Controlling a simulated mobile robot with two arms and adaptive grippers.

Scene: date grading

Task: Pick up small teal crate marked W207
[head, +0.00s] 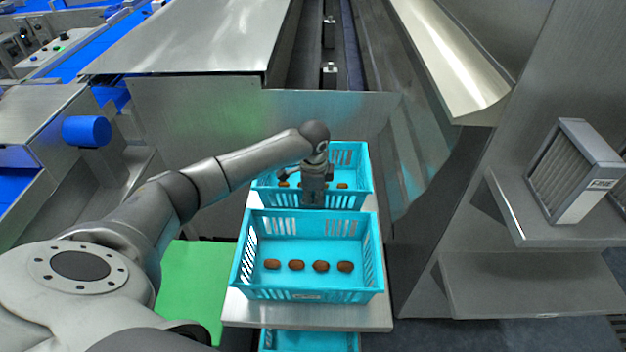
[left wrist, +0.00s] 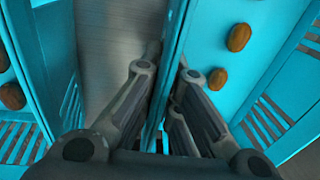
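Two small teal crates with dates stand one behind the other. The near crate (head: 308,292) has a small label on its front wall, too small to read. The far crate (head: 349,152) is partly covered by my left gripper. That gripper (head: 314,200) points down at the far crate's near wall. In the left wrist view my left gripper's fingers (left wrist: 168,72) lie on both sides of a teal wall (left wrist: 176,40) and look shut on it. No W207 mark is readable. My right gripper is not in view.
Both crates rest on a light metal shelf (head: 302,316). Another teal crate (head: 310,341) shows below its front edge. Steel machine panels stand behind and to the right. A finned box (head: 573,172) sits on a shelf at right. A green mat (head: 196,285) lies at left.

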